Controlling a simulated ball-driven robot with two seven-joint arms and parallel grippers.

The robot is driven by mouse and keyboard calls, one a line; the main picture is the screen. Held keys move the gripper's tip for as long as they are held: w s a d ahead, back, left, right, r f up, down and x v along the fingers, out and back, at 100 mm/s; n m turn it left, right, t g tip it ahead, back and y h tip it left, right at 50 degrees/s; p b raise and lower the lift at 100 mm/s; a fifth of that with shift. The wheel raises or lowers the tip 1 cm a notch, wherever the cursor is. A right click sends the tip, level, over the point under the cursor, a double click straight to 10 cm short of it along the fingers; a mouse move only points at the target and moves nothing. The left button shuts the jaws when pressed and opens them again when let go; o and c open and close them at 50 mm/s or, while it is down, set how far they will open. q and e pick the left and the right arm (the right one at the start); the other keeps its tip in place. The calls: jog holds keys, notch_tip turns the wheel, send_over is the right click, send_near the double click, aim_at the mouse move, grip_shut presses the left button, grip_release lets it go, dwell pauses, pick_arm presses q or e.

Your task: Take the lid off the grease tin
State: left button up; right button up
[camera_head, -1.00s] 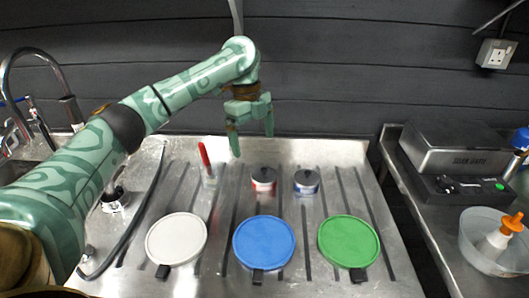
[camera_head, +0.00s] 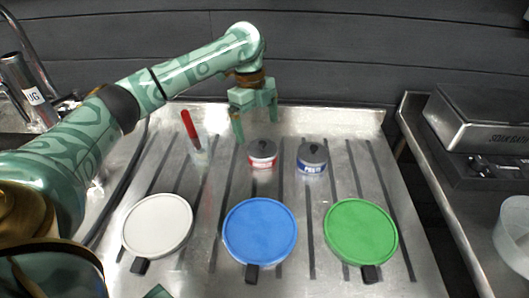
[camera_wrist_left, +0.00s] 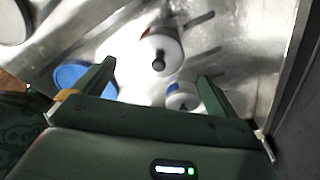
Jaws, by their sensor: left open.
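Two small lidded tins stand on the steel drainer. The left one has a red label (camera_head: 262,154), the right one a blue label (camera_head: 312,158); the lettering is too small to read surely. Both have grey lids with a dark knob on top. My left gripper (camera_head: 255,123) is open and empty, pointing down above and just behind the red-labelled tin, apart from it. In the left wrist view, the red-labelled tin's lid and knob (camera_wrist_left: 160,62) show between the open fingers, with the blue-labelled tin (camera_wrist_left: 183,100) beside the other finger.
White (camera_head: 157,225), blue (camera_head: 260,231) and green (camera_head: 361,231) round discs with black tabs lie in front of the tins. A clear cup with a red-handled tool (camera_head: 191,130) stands left. A steel box (camera_head: 480,118) is on the right-hand counter.

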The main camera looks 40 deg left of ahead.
aim_at(262, 142)
pick_arm(q)
jog(key=f+b, duration=0.1)
jog(key=f, duration=0.1)
jog(key=d+f+b, duration=0.1)
jog(key=f+b, duration=0.1)
jog(key=shift+s+d+f, duration=0.1)
jog(key=shift+d+f, duration=0.05)
jog(key=shift+f, duration=0.25)
jog(key=shift+f+b, duration=0.35)
jog(key=shift+b, duration=0.1)
jog(key=shift+r, duration=0.25)
jog(key=shift+d, duration=0.1)
jog(key=c, duration=1.1)
pick_arm(e)
jog(key=f, duration=0.1)
jog(key=s+f, duration=0.1)
jog(key=f, duration=0.1)
jog(key=shift+s+a+f, duration=0.15)
jog(key=shift+a+f, duration=0.1)
